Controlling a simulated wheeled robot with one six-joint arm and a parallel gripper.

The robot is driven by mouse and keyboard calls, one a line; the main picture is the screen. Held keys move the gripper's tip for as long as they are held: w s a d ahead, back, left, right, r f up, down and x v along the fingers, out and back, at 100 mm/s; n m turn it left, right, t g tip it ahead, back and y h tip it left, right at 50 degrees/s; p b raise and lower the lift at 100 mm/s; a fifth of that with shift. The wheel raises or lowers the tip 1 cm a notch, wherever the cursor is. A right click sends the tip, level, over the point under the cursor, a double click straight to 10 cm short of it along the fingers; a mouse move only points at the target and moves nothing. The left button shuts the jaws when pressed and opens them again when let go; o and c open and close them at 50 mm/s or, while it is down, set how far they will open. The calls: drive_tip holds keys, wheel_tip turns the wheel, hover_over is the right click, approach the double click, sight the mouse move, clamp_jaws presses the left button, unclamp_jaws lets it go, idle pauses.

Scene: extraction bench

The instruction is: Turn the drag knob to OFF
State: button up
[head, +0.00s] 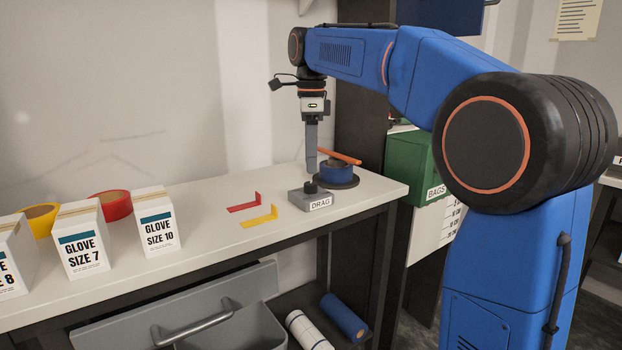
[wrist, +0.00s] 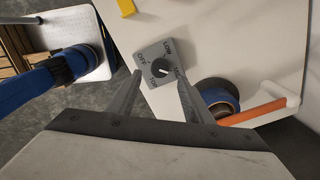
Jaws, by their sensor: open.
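The drag knob (head: 311,187) is a small black dial on a grey box labelled DRAG (head: 322,204), near the right end of the bench. In the wrist view the knob (wrist: 161,68) sits at the centre of its grey plate (wrist: 151,50), with OFF on the left and LOW at the upper right; other labels are hard to read. It has a white pointer mark, too small to tell its setting surely. My gripper (head: 311,170) points straight down just above the knob. In the wrist view my gripper (wrist: 159,74) is open, its fingers either side of the knob, apparently not touching.
A blue roll on a dark base (head: 338,176) with an orange bar (head: 340,156) stands close behind the box. Red (head: 245,204) and yellow (head: 261,217) brackets lie left of it. The bench edge is near.

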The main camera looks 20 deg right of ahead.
sight(311, 183)
drive_tip(key=shift+f, duration=2.85)
drive_tip(key=c, duration=1.1)
